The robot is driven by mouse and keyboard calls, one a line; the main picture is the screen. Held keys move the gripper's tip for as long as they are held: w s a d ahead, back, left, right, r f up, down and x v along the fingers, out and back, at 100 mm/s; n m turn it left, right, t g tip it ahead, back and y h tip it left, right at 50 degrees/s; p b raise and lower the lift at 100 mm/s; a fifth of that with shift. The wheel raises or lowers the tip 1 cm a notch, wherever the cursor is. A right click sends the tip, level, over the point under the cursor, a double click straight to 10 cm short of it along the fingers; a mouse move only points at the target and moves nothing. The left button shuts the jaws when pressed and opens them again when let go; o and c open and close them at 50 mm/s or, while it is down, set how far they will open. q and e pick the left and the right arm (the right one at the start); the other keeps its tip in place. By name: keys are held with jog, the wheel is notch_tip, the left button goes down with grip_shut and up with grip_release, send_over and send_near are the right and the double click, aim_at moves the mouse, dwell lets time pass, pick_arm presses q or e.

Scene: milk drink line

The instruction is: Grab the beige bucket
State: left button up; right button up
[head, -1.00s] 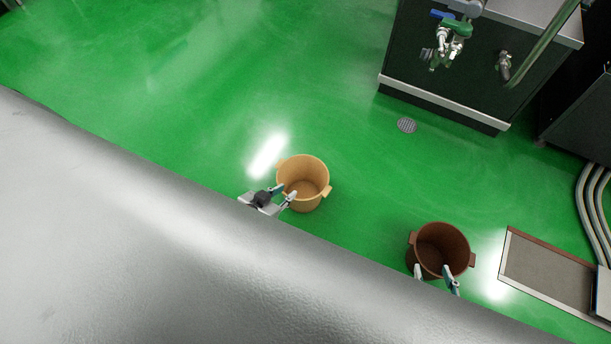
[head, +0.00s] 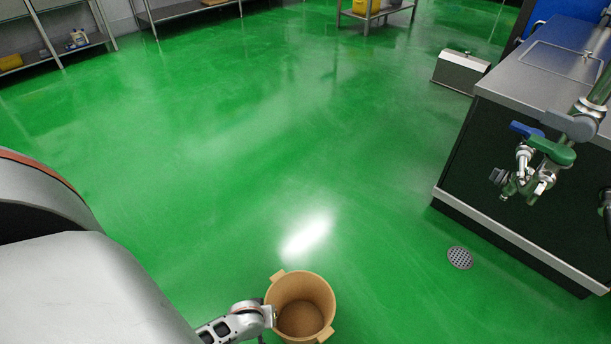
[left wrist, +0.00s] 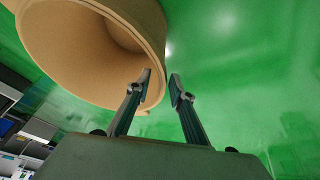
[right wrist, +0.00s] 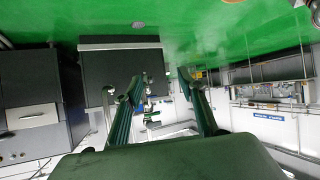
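The beige bucket (head: 301,303) stands on the green floor at the bottom of the head view, its open top up and a handle lug on either side. My left gripper is at its left side; its fingertips are hidden in the head view. In the left wrist view, the bucket (left wrist: 100,45) fills the upper left. My left gripper (left wrist: 160,78) is open there, one finger overlapping the bucket near its rim, the other against bare floor. Contact cannot be told. My right gripper (right wrist: 158,82) is open and empty in the right wrist view.
A dark cabinet with a metal top (head: 535,120) and valves (head: 535,165) stands at the right. A floor drain (head: 459,257) lies before it. Metal shelves (head: 60,50) line the back left. The floor beyond the bucket is clear.

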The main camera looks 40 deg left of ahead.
pick_arm(q)
jog(key=b+x, duration=0.1)
jog(key=x, duration=0.1)
jog(key=b+x, duration=0.1)
jog(key=x, duration=0.1)
jog(key=b+x, duration=0.2)
jog(key=x, duration=0.1)
jog(key=shift+a, duration=0.3)
jog(key=shift+w+r, duration=0.1)
jog(key=shift+w, duration=0.15)
grip_shut()
pick_arm(e)
jog(key=a, duration=0.1)
jog(key=a+r+m, duration=0.1)
jog(key=w+a+m+y, duration=0.1)
jog(key=shift+a+r+t, duration=0.2)
jog(key=shift+r+t, duration=0.15)
jog(key=shift+t, duration=0.05)
